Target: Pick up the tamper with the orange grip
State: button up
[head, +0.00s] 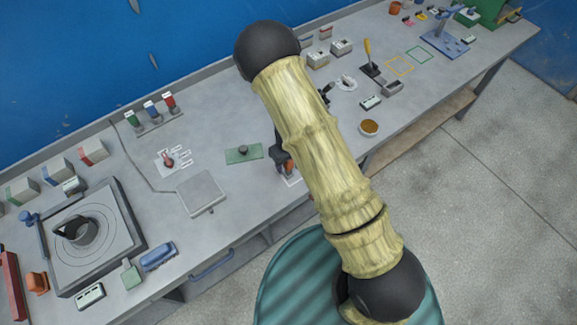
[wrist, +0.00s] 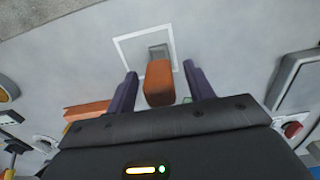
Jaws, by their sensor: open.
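The tamper with the orange grip (wrist: 159,83) stands on the grey bench, inside a white square outline, in the wrist view. Its orange grip shows between the two purple fingers of my gripper (wrist: 160,90). The fingers are open, with a gap on each side of the grip. A grey, flat part of the tamper shows beyond the grip. In the head view the orange grip (head: 289,166) shows near the bench's front edge, partly hidden by my arm and gripper.
A green plate (head: 244,154) with a dark knob and a grey square plate (head: 201,192) lie to the left on the bench. A bowl with brown contents (head: 369,127) stands to the right. Another orange-brown object (wrist: 87,111) shows left of my gripper in the wrist view.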

jog(key=shift+f, duration=0.35)
jog(key=c, duration=1.1)
jog(key=shift+r, duration=0.1)
notch_tip(320, 180, up, 10)
jog(key=shift+f+b, duration=0.1)
jog(key=shift+b, duration=0.8)
